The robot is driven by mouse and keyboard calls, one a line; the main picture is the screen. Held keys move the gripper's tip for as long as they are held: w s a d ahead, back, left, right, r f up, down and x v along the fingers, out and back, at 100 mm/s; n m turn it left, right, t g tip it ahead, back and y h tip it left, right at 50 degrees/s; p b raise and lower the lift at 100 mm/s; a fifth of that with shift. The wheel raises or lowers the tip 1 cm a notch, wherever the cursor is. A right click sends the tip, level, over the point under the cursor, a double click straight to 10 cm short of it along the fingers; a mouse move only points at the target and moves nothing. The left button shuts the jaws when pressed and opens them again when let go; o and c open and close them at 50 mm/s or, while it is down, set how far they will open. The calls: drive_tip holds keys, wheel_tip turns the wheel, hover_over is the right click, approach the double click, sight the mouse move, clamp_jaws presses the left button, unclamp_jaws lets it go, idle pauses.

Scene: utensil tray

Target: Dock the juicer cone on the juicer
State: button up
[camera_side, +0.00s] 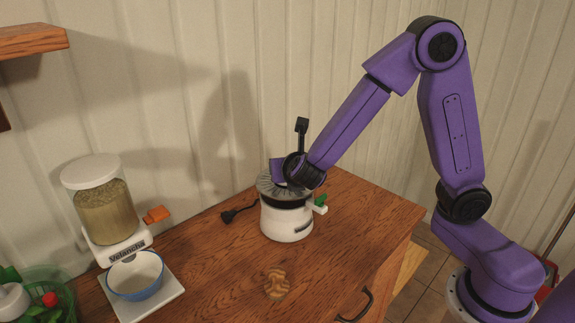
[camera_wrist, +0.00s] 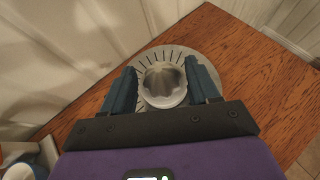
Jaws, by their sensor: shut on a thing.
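The juicer (camera_side: 287,222) stands on the wooden counter, a white round body with a dark band and a grey slotted top. The slotted top also shows in the wrist view (camera_wrist: 146,58). The juicer cone (camera_wrist: 163,86), grey and ridged, is between the two fingers of my gripper (camera_wrist: 164,88), which is shut on it. In the wrist view the cone appears over the middle of the slotted top. I cannot tell whether it touches the top. In the side view my gripper (camera_side: 280,177) is right above the juicer and hides the cone.
A grain dispenser (camera_side: 103,205) and a blue-rimmed bowl (camera_side: 135,276) on a white base stand at the left. A green basket (camera_side: 50,285) is at the far left. A striped brown round item (camera_side: 277,284) lies in front of the juicer.

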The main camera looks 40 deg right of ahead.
drive_tip(key=shift+f, duration=0.25)
drive_tip(key=o, duration=0.8)
drive_tip(key=v, duration=1.1)
idle(0.5)
drive_tip(key=s+d+f+m+g+y, duration=0.1)
drive_tip(key=s+m+g+y, duration=0.1)
drive_tip(key=s+m, duration=0.3)
drive_tip(key=s+d+f+m+g+y, duration=0.2)
drive_tip(key=s+m+g, duration=0.2)
drive_tip(key=s, duration=0.6)
drive_tip(key=s+d+f+m+g+y, duration=0.2)
drive_tip(key=s+m+g+y, duration=0.1)
drive_tip(key=s+m, duration=0.4)
drive_tip(key=shift+s+f+m+g, duration=0.25)
drive_tip(key=shift+s+m+g, duration=0.05)
drive_tip(key=shift+g, duration=0.2)
